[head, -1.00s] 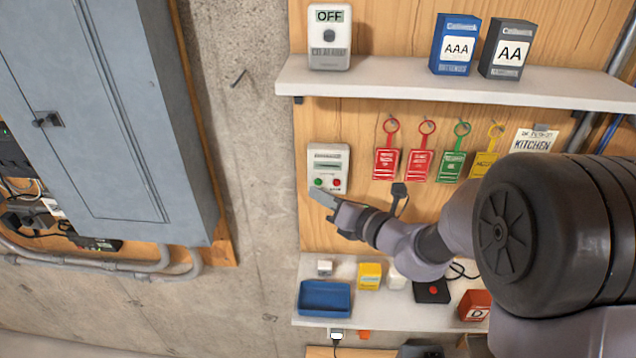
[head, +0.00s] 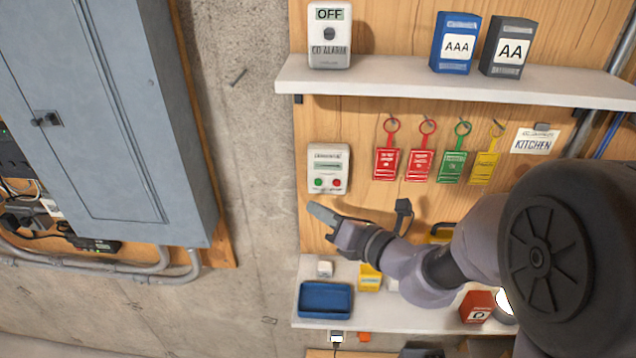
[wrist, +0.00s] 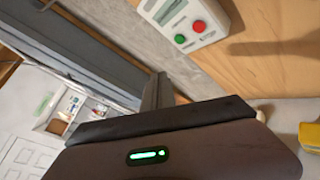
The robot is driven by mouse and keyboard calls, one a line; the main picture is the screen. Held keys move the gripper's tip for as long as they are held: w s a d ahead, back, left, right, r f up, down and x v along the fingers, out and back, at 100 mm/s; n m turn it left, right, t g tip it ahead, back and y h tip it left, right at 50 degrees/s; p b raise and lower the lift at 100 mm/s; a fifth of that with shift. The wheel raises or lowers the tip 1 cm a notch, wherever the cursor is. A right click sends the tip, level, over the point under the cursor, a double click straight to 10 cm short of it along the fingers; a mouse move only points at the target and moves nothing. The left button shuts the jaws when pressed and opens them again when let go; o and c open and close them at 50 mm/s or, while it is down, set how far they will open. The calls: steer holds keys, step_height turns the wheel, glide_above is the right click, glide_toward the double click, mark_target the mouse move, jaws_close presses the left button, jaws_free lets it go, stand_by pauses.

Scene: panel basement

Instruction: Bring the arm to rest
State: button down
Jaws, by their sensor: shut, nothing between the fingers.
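My gripper (head: 322,213) is in front of the wooden board, just below the white box with a green and a red button (head: 328,170). It is shut and holds nothing. It points to the left and stands apart from the box as far as I can tell. In the wrist view my gripper's dark body fills the lower middle, and the button box (wrist: 186,22) is at the top. My arm comes in from the right and hides part of the board and the lower shelf.
The lower shelf (head: 390,318) holds a blue tray (head: 325,300), a yellow box (head: 369,278) and a red box (head: 477,306). The upper shelf (head: 450,84) holds an alarm and battery boxes. Tags (head: 420,164) hang between. A grey panel (head: 110,110) is at left.

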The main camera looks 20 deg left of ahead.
steer(key=s+d+f+n+g+h+b, duration=0.2)
steer(key=s+d+f+n+g+b, duration=0.15)
steer(key=s+f+n+b, duration=0.4)
steer(key=s+d+f+n+g+h+b, duration=0.2)
steer(key=s+d+f+n+b, duration=0.25)
steer(key=s+n+b, duration=0.45)
steer(key=s+d+f+n+t+h+b, duration=0.1)
steer(key=s+d+f+n+h+b, duration=0.1)
steer(key=d, duration=0.3)
steer(key=s+d+f+n+t+h+b, duration=0.1)
steer(key=s+d+f+n+h+b, duration=0.1)
steer(key=d+n, duration=0.3)
steer(key=s+d+f+n+t+h+b, duration=0.1)
steer(key=s+d+f+n+h+b, duration=0.1)
steer(key=d, duration=0.5)
steer(key=shift+s+d+f+n+h, duration=0.15)
steer(key=shift+d+f+n+h, duration=0.1)
steer(key=shift+f+n+h, duration=0.7)
